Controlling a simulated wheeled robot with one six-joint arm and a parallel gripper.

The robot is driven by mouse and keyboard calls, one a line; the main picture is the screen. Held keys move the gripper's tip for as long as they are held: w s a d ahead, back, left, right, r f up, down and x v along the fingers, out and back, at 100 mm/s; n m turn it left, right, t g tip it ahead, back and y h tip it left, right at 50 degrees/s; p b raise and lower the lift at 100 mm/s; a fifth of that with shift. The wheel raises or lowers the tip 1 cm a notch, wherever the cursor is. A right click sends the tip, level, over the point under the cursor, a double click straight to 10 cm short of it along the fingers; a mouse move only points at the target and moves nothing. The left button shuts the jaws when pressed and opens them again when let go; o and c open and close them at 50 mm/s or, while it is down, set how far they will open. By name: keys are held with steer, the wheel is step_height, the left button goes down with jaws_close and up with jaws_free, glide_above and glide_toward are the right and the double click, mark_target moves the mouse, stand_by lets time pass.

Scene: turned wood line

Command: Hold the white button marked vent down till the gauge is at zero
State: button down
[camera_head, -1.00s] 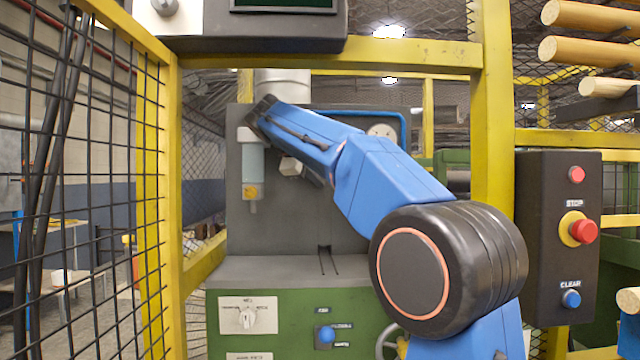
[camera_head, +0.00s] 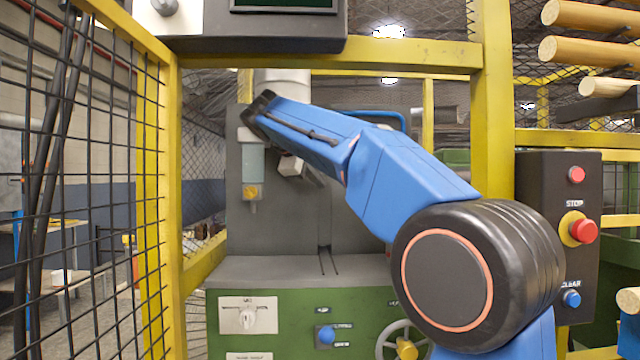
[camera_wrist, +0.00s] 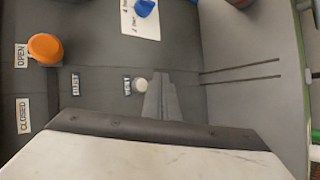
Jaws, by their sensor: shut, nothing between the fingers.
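In the wrist view the white button (camera_wrist: 139,85) sits on a dark grey panel beside a small label (camera_wrist: 127,86) that seems to read VENT. My gripper (camera_wrist: 160,80) shows there as a grey tapered pair of fingers, shut and empty. Its tip is just right of the button in the picture; I cannot tell whether they touch. The button does not show in the head view, where my blue arm covers part of the grey machine (camera_head: 290,225). No gauge face shows now.
In the head view a yellow frame (camera_head: 492,110) and mesh surround the machine; a dark button box (camera_head: 540,240) stands right.

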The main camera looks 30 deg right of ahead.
steer(key=shift+s+a, duration=0.25)
steer(key=shift+s, duration=0.4)
steer(key=shift+s+a, duration=0.25)
steer(key=shift+s, duration=0.35)
steer(key=s+a+f+m+y, duration=0.2)
steer(key=s+a+f+y, duration=0.1)
steer(key=s+f, duration=0.9)
steer(key=s+a+f+m+g+y, duration=0.1)
steer(key=s+a+f+m+y, duration=0.2)
steer(key=s+f, duration=0.9)
steer(key=s+a+f+m+y, duration=0.3)
steer(key=s+f, duration=0.9)
steer(key=f, duration=1.2)
steer(key=shift+s+f+g+y, duration=0.15)
steer(key=shift+s+g+y, duration=0.15)
steer(key=shift+y, duration=0.1)
